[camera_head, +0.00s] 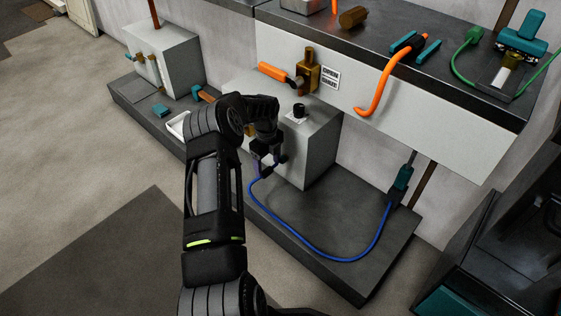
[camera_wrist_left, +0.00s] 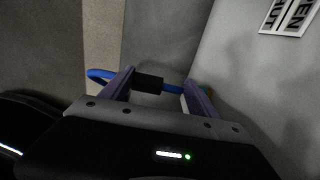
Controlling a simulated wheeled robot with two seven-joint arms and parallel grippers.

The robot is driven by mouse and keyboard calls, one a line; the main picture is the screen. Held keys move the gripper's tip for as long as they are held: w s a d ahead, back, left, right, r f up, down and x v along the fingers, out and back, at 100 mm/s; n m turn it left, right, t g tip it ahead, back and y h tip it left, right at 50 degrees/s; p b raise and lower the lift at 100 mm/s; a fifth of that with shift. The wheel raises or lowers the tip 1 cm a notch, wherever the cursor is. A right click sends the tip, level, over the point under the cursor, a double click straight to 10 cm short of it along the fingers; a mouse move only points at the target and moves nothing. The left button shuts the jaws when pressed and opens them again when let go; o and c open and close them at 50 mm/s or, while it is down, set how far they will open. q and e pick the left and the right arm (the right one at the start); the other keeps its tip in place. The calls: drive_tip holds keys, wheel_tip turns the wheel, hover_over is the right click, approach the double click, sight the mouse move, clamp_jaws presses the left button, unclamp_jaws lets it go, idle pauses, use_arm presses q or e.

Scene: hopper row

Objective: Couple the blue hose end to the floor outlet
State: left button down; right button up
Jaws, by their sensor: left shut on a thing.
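My left gripper (camera_head: 268,160) is in front of the grey block (camera_head: 316,145), low beside its front face. It is shut on the blue hose end; in the left wrist view a black collar (camera_wrist_left: 148,84) on the hose sits between the purple fingers (camera_wrist_left: 160,92). A short black stub (camera_head: 299,111) stands on a white plate on the block's top. I cannot tell whether this is the floor outlet. My right gripper is not in view.
A brass valve (camera_head: 308,72) with an orange lever and a sign stand behind the block. Another grey block (camera_head: 166,62) is at the back left. The counter (camera_head: 350,40) holds an orange hose and teal tools. The right of the dark plinth (camera_head: 330,215) is mostly clear.

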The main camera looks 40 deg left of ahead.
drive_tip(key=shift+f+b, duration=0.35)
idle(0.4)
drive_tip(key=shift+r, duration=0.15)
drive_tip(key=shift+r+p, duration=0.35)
drive_tip(key=shift+p, duration=0.15)
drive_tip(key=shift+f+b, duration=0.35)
idle(1.6)
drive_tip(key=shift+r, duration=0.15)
idle(0.7)
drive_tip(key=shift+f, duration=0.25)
idle(1.5)
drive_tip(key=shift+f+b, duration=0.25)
drive_tip(key=shift+b, duration=0.1)
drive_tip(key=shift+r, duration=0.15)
